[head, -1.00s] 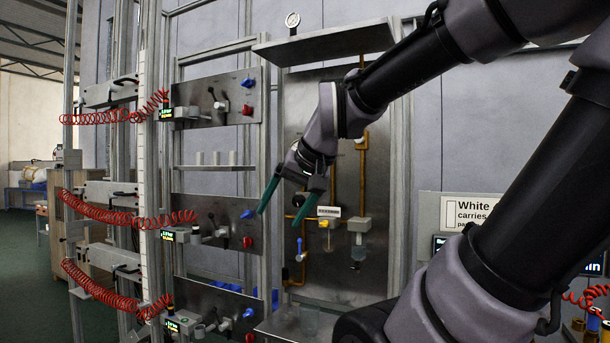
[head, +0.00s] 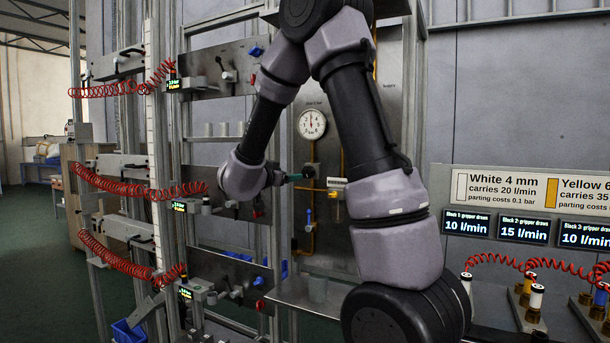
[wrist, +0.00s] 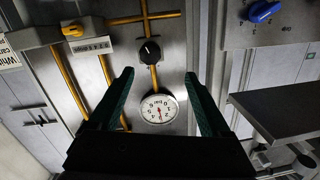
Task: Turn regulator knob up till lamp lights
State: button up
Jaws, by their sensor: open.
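The black round regulator knob (wrist: 149,51) with a white mark shows in the wrist view, on a yellow pipe on the metal panel. A white dial gauge (wrist: 159,108) is close to it, upside down in that view; it also shows in the head view (head: 311,124). My gripper (wrist: 158,80) is open and empty. Its green fingers point at the panel, apart from the knob, with the knob just beyond the fingertips. In the head view my gripper (head: 298,176) is side-on, below the gauge; the knob is hard to make out there. I cannot identify a lit lamp.
A blue knob (wrist: 262,11) is on a neighbouring plate. A grey shelf (wrist: 275,108) juts out at the right of the wrist view. Red coiled hoses (head: 120,182) hang from the left rack. Display screens (head: 523,229) and hose fittings stand at the right.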

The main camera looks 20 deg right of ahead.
aim_at(306, 173)
jog(key=shift+g+h, duration=0.4)
jog(key=shift+h, duration=0.4)
jog(key=x, duration=1)
jog(key=shift+s+d+f, duration=0.1)
jog(key=shift+d+f, duration=0.3)
jog(key=shift+d, duration=0.05)
